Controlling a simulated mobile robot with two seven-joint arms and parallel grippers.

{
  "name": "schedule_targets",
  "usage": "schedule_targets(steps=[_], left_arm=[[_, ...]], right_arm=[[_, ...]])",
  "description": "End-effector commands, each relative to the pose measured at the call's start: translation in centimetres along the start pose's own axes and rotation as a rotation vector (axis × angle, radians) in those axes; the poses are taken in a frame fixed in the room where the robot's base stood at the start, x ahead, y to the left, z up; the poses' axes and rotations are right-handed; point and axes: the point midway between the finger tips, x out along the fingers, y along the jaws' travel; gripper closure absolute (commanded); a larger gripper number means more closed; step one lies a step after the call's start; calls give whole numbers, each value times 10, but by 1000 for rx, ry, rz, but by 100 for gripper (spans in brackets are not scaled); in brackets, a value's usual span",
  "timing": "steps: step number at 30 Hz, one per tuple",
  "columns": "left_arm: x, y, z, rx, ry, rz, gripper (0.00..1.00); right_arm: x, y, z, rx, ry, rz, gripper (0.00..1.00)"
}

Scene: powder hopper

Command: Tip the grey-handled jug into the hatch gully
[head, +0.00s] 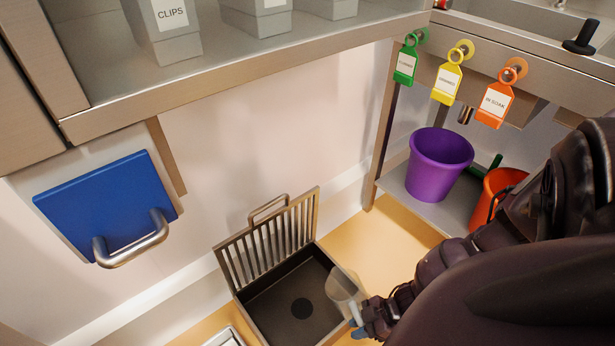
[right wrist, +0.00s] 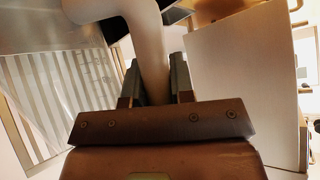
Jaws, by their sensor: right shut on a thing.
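The jug (head: 344,288) is a small pale, see-through vessel at the right rim of the hatch gully in the head view. It looks tilted, its upper end leaning up and left; its contents cannot be made out. My right gripper (head: 366,322) is shut on its handle, and in the right wrist view the pale grey handle (right wrist: 150,50) stands between the two fingers. The hatch gully (head: 268,304) is a dark square pit in the floor with a round drain. Its slatted grate (head: 272,240) stands raised at the back. My left gripper is not in view.
A blue panel with a metal handle (head: 105,208) is on the wall at left. A purple bucket (head: 438,168) and an orange bucket (head: 496,190) stand on a low shelf at right. Green, yellow and orange tags (head: 495,103) hang above. A steel counter edge (head: 240,58) overhangs the gully area.

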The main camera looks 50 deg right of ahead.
Motion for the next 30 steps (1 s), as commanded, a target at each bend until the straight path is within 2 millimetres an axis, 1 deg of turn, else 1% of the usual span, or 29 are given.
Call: schedule_targets(steps=[1, 4, 15, 30], left_arm=[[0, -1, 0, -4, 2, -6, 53], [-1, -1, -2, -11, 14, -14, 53], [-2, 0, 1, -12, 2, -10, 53], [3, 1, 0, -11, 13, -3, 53]], right_arm=[[-1, -2, 4, -4, 21, 3, 100], [0, -1, 6, -19, 65, 9, 100], [5, -4, 23, -56, 199, 23, 100], [12, -3, 35, -96, 338, 41, 100]])
